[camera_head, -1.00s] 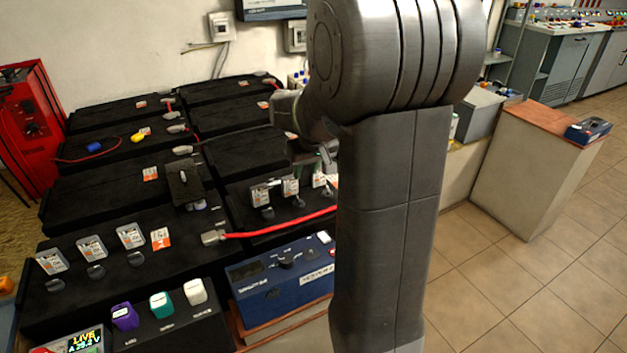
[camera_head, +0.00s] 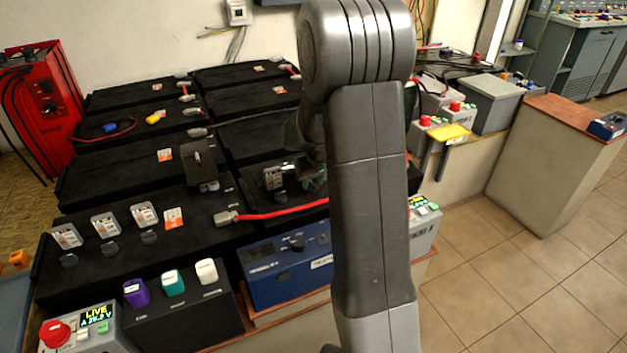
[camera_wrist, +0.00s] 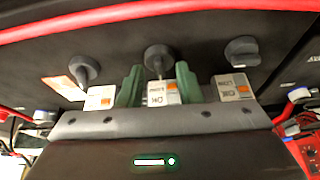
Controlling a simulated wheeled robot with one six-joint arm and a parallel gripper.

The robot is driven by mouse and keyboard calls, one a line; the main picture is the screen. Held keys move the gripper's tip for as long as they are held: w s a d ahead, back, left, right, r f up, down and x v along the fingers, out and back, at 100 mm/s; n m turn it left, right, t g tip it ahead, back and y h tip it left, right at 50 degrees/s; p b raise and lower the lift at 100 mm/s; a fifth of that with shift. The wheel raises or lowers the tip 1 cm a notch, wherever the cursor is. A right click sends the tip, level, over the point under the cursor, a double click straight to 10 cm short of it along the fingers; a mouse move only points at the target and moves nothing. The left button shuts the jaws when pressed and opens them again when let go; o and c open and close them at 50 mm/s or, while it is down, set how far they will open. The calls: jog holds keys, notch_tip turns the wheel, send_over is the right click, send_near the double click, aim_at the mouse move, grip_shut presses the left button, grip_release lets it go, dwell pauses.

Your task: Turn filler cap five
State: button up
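In the wrist view three dark filler caps stand in a row on a black battery top: a left cap (camera_wrist: 84,71), a middle cap (camera_wrist: 158,58) and a right cap (camera_wrist: 242,51). White and orange tags stand in front of them, and the middle tag (camera_wrist: 162,92) shows between my fingers. No cap number is readable, so I cannot be sure which is five. My gripper (camera_wrist: 158,68) has its green fingers apart on either side of the middle cap's line; contact is not visible. In the head view my arm hides most of this row; one tag (camera_head: 274,178) shows.
A red cable (camera_head: 280,213) runs low beside the row and crosses the wrist view's top (camera_wrist: 160,12). Another battery with several tagged caps (camera_head: 105,225) lies to the left. A blue instrument (camera_head: 285,268) stands in front. Tiled floor at right is clear.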

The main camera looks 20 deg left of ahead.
grip_shut()
jog(key=shift+m, duration=0.3)
jog(key=shift+s+a+f+m+t+h+b, duration=0.1)
jog(key=shift+m+t+h+b, duration=0.15)
jog(key=shift+m+b, duration=0.3)
jog(key=shift+a+f+m+t+h+b, duration=0.15)
jog(key=shift+m+h+b, duration=0.15)
jog(key=shift+m, duration=0.35)
jog(key=m+b, duration=0.2)
jog(key=m+h+b, duration=0.1)
jog(key=m+b, duration=0.1)
jog(key=shift+a+t+h, duration=0.1)
jog(key=shift+t+h, duration=0.15)
jog(key=shift+t, duration=0.05)
jog(key=m+h+b, duration=0.1)
jog(key=m, duration=0.1)
jog(key=m+b, duration=0.1)
jog(key=m, duration=0.1)
jog(key=shift+a+r+m+h, duration=0.15)
jog(key=shift+m+h, duration=0.25)
jog(key=m+h, duration=0.1)
jog(key=m, duration=0.1)
jog(key=m+g, duration=0.1)
jog(key=m, duration=0.2)
jog(key=shift+a+r+m+h, duration=0.1)
jog(key=shift+a+m+h, duration=0.1)
jog(key=shift+m+h, duration=0.15)
